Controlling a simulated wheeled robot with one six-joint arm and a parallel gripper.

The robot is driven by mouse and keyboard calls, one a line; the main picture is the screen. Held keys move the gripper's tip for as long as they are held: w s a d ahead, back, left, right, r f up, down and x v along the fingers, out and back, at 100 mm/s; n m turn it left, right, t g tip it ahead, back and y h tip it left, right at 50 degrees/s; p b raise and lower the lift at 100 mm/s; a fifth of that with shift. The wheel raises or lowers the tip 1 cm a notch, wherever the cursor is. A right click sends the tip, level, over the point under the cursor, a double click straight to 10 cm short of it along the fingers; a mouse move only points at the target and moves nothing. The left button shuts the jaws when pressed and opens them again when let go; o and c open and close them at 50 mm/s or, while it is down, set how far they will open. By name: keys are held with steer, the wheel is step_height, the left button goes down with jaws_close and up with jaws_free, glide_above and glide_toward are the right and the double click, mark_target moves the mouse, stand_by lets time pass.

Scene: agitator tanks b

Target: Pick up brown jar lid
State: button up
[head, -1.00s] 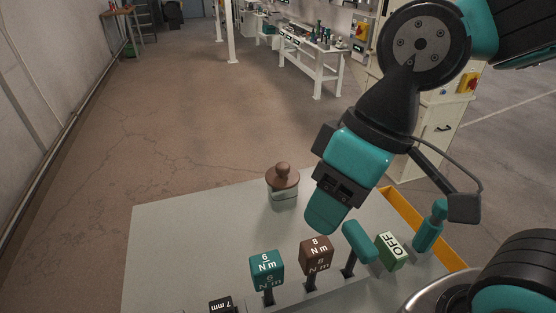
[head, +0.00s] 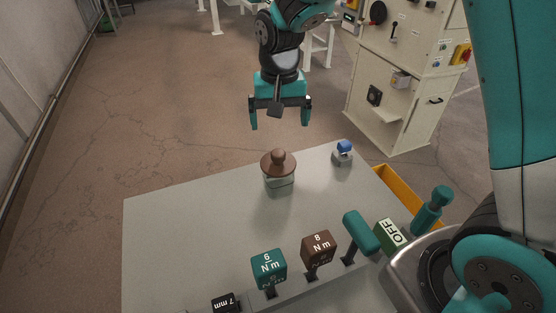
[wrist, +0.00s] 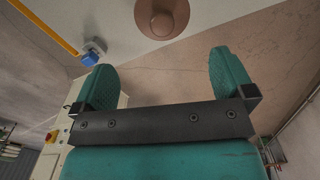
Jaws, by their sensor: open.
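The brown jar lid (head: 279,163) sits on a pale jar (head: 279,183) on the grey table, with a round knob on top. In the wrist view the brown lid (wrist: 162,17) shows at the top edge, partly cut off, beyond the fingertips. My gripper (head: 280,122) is open and empty, its two teal fingers pointing down, above and beyond the lid in the head view. In the wrist view my gripper (wrist: 164,72) shows its fingers wide apart with nothing between them.
A small blue-topped object (head: 344,150) stands at the table's far right corner. Along the near edge are a teal 6 Nm block (head: 268,266), a brown 8 Nm block (head: 318,248), a teal handle (head: 361,232) and a green OFF block (head: 392,236). The grey table (head: 190,230) is clear left of the jar.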

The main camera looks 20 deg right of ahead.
mark_target(278, 153)
step_height(278, 153, down, 12)
steer(key=shift+w+a+f+p, duration=0.1)
steer(key=shift+p, duration=0.9)
steer(key=c, duration=0.6)
